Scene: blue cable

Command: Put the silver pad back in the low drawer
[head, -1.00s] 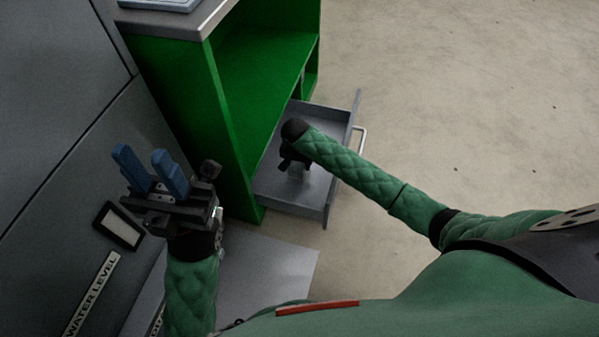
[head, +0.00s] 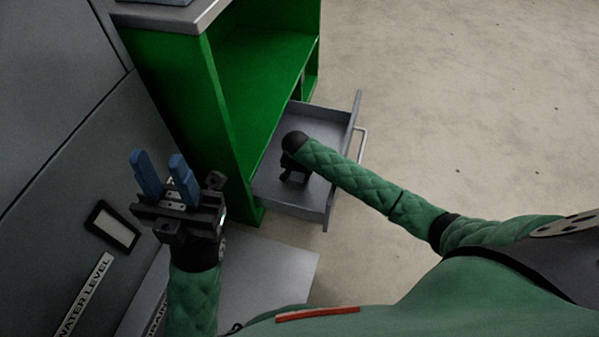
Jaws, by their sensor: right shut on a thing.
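The low drawer (head: 325,143) is pulled out from the bottom of the green cabinet, and its grey floor shows bare in part. My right gripper (head: 293,178) points down inside the drawer's outline, under its black wrist. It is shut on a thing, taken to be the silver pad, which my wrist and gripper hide. I cannot tell whether it touches the drawer floor. My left gripper (head: 158,160) is at the left, pointing up, with its two blue fingers apart and nothing between them.
The green cabinet (head: 165,85) with a grey top (head: 165,17) stands behind the drawer, its open shelf empty where visible. A grey panel wall (head: 60,130) with a dark-framed plate (head: 112,226) is close to my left gripper. Open floor (head: 470,110) lies at the right.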

